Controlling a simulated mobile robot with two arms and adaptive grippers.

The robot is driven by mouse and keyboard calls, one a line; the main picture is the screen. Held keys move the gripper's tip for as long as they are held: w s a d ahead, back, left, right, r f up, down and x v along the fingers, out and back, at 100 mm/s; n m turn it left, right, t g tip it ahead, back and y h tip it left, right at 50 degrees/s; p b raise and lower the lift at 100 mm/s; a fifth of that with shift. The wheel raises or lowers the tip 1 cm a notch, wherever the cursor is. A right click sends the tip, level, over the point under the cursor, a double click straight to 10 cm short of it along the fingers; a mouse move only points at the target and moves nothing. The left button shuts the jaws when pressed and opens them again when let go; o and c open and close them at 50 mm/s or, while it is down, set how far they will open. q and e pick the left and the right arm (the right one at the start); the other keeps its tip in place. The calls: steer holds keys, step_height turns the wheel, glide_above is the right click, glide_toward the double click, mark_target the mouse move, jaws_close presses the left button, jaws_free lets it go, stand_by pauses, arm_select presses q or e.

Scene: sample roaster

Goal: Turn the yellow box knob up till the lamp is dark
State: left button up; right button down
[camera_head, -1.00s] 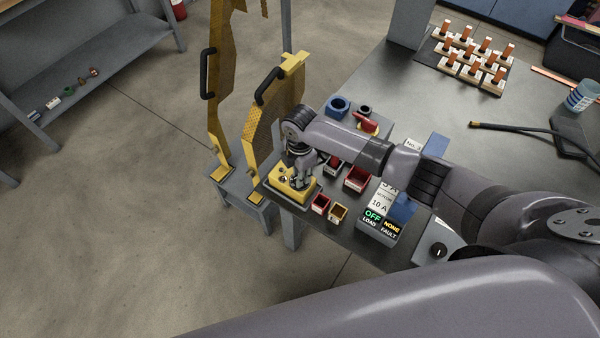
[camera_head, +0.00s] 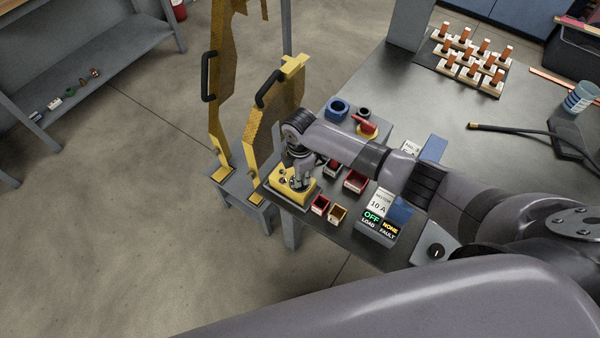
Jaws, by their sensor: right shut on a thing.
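The yellow box (camera_head: 289,194) sits at the near left corner of the grey table, with dark round parts on its top. My right gripper (camera_head: 298,184) points down onto the top of the box and is shut on its knob, which the fingers hide almost wholly. Whether the box's lamp is lit or dark cannot be told at this size. My left gripper is not in view.
Yellow guard panels (camera_head: 270,115) stand beyond the table edge. A rack of orange-topped pieces (camera_head: 467,62) lies at the back.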

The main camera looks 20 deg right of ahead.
steer(key=m+p, duration=0.2)
steer(key=m, duration=0.1)
steer(key=shift+r, duration=0.15)
steer(key=shift+m+p, duration=0.95)
steer(key=shift+m, duration=1.05)
steer(key=c, duration=1.6)
jaws_free()
step_height(320, 180, up, 12)
steer(key=shift+f, duration=0.1)
